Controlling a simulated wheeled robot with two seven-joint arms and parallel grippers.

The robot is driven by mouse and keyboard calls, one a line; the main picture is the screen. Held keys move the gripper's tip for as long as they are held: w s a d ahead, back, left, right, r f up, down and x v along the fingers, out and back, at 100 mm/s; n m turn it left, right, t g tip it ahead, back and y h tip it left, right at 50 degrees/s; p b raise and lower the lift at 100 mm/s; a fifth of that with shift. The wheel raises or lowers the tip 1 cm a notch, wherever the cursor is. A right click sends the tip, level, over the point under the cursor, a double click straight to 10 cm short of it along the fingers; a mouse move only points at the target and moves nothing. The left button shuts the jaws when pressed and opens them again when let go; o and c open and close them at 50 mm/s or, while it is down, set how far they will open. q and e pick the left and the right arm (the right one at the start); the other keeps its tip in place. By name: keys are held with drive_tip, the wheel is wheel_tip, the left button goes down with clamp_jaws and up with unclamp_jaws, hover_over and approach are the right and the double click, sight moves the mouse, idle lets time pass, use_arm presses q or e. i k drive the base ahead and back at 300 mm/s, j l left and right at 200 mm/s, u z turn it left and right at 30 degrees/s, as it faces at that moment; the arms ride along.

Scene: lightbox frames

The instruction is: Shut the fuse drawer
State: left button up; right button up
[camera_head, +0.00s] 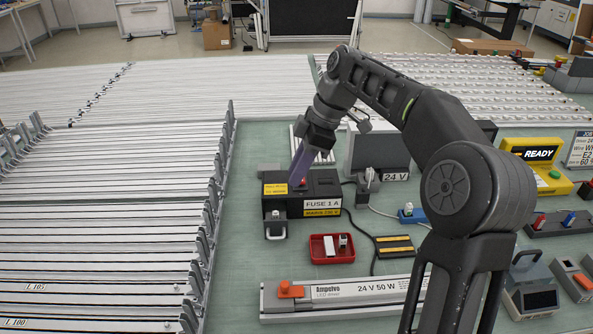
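The black fuse box (322,188) stands on the green bench top, with a "FUSE 1 A" label on its front and a yellow label on top. At its left front, the small drawer (275,226) with a metal U-shaped handle sticks out toward me, so it looks open. My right gripper (301,178) points down at the top of the box, with its purplish fingers beside a small red part. Whether it touches the box, and whether its fingers are apart, I cannot tell. My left gripper is not in view.
A red tray (331,257) with small pale parts lies in front of the box, beside black-and-yellow blocks (394,246) and a cable. A long LED driver (345,294) lies nearer. Racks of white strips (110,190) fill the left. Green bench shows around the drawer.

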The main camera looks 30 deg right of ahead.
sight(275, 229)
drive_tip(key=k, duration=1.5)
